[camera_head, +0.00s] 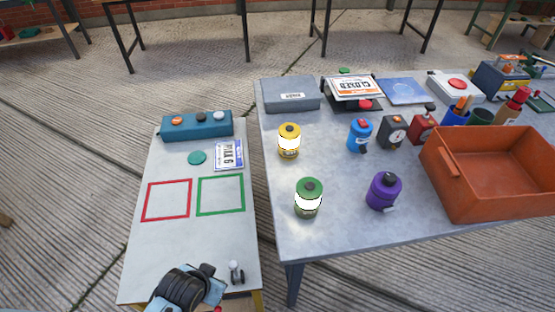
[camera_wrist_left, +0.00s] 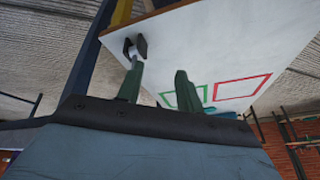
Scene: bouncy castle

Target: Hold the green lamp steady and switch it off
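The green lamp (camera_head: 308,198) stands upright near the front left of the grey table (camera_head: 340,225). Its white middle band looks bright, and its green cap faces up. No gripper touches it. My left arm shows at the bottom left in the head view, over the near end of the white table (camera_head: 150,245). In the left wrist view my left gripper (camera_wrist_left: 159,68) has its two green fingers apart with nothing between them. That view shows the white table but not the lamp. My right gripper is not in view.
A bright yellow lamp (camera_head: 289,140) stands behind the green one, a purple lamp (camera_head: 383,191) to its right. An orange bin (camera_head: 480,204) fills the right. A small black-and-white item (camera_head: 237,272) is near my left arm. The white table's red and green squares are empty.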

